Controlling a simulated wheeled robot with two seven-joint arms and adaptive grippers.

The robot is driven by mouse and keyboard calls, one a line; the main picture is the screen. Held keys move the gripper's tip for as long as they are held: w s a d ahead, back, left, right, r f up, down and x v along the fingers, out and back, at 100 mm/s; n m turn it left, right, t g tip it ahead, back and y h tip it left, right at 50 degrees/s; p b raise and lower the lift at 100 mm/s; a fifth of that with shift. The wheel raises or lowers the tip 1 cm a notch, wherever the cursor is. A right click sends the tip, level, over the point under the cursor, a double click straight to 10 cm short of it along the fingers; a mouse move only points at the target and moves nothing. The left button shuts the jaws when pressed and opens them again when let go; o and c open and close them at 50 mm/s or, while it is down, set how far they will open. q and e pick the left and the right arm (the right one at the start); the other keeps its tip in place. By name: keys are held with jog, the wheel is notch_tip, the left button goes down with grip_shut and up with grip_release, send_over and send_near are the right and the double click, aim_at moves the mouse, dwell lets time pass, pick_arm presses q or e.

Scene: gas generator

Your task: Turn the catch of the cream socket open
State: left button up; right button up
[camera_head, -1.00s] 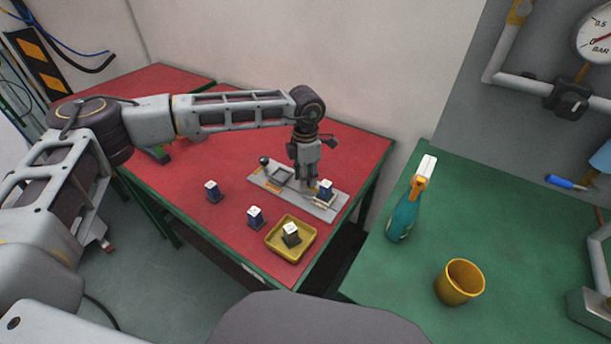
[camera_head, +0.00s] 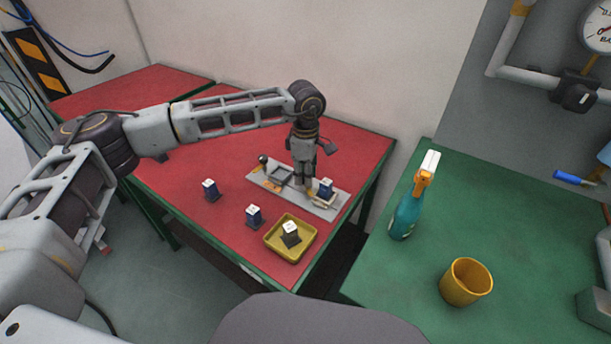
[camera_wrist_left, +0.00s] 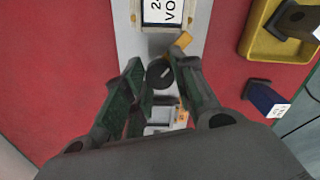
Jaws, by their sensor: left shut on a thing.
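The cream socket (camera_head: 322,203) is at the right end of a grey plate (camera_head: 334,212) on the red table. A blue block with a white top (camera_head: 326,187) stands in it; its label (camera_wrist_left: 168,11) shows at the top of the left wrist view. The catch (camera_wrist_left: 182,41), an orange lever beside a dark round part (camera_wrist_left: 160,73), lies next to the socket. My left gripper (camera_head: 304,187) points down at the plate, left of the block. Its fingers, seen in the left wrist view (camera_wrist_left: 160,72), are shut on the catch, partly hiding it. My right gripper is out of view.
A second, grey socket frame (camera_head: 281,174) and a dark knob (camera_head: 263,159) are at the plate's left end. Two blue blocks (camera_head: 210,189) (camera_head: 254,216) stand in front. A yellow tray (camera_head: 272,247) holds a dark block (camera_head: 291,235). A bottle (camera_head: 405,216) and cup (camera_head: 466,282) are on the green table.

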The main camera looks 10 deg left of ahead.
pick_arm(q)
jog(key=m+b, duration=0.1)
jog(key=m, duration=0.4)
jog(key=shift+b, duration=0.3)
jog(key=m, duration=0.3)
jog(key=shift+b, duration=0.35)
jog(key=shift+m+b, duration=0.3)
jog(key=shift+m, duration=1)
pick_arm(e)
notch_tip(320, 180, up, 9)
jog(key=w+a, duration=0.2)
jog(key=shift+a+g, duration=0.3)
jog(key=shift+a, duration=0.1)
pick_arm(q)
jog(key=shift+r, duration=0.1)
jog(key=o, duration=1)
jog(key=shift+o, duration=0.2)
notch_tip(320, 180, up, 12)
